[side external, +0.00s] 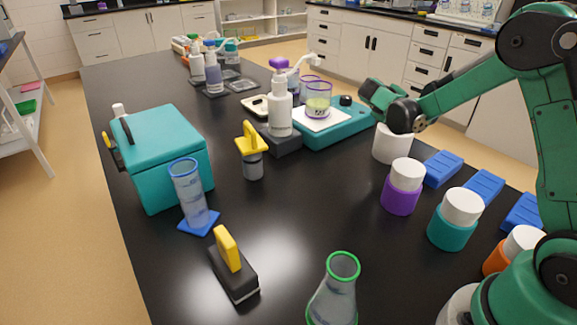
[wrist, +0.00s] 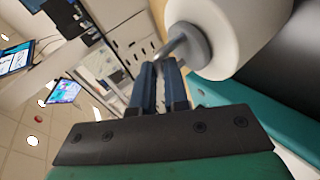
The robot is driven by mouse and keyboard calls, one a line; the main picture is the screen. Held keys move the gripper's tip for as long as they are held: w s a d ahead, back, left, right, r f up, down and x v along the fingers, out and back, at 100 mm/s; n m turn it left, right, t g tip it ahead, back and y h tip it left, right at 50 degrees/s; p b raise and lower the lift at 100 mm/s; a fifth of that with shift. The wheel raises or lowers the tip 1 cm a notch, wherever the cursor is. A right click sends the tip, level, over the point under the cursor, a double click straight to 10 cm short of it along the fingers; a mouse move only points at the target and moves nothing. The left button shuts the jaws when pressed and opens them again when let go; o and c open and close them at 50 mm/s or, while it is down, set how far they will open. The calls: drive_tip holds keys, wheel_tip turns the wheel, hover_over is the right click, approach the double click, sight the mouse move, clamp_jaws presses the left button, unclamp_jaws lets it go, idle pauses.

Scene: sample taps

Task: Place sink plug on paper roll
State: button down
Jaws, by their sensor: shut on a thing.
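The paper roll (side external: 391,149) is a white upright cylinder on the black bench, right of the teal scale. It also shows in the wrist view (wrist: 258,28). My gripper (wrist: 172,66) is shut on the stem of the grey sink plug (wrist: 196,46). In the wrist view the plug's round disc lies against the end of the roll. I cannot tell whether it rests there or hovers just off it. In the side view my arm's green end is over the roll's top and hides the plug and fingertips.
A teal scale (side external: 349,127) with a beaker (side external: 318,98) stands left of the roll. A purple jar (side external: 402,189), a teal jar (side external: 455,220) and blue racks (side external: 443,168) stand to its right. A green-rimmed flask (side external: 336,292) is in front. The middle of the bench is clear.

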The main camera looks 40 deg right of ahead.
drive_tip(key=c, duration=0.9)
unclamp_jaws()
drive_tip(key=shift+r, duration=0.15)
drive_tip(key=v, duration=1.1)
drive_tip(key=s+a+f+t+y, duration=0.1)
drive_tip(key=s+a+t+y, duration=0.1)
drive_tip(key=s+a+y, duration=0.3)
drive_tip(key=s+a+f+n+t+y, duration=0.1)
drive_tip(key=s+a+t+y, duration=0.2)
drive_tip(key=a+y, duration=0.3)
drive_tip(key=s+a, duration=0.1)
drive_tip(key=a, duration=0.3)
drive_tip(key=shift+s+a+f+t+y, duration=0.3)
drive_tip(key=shift+s+a, duration=0.05)
drive_tip(key=shift+s, duration=0.05)
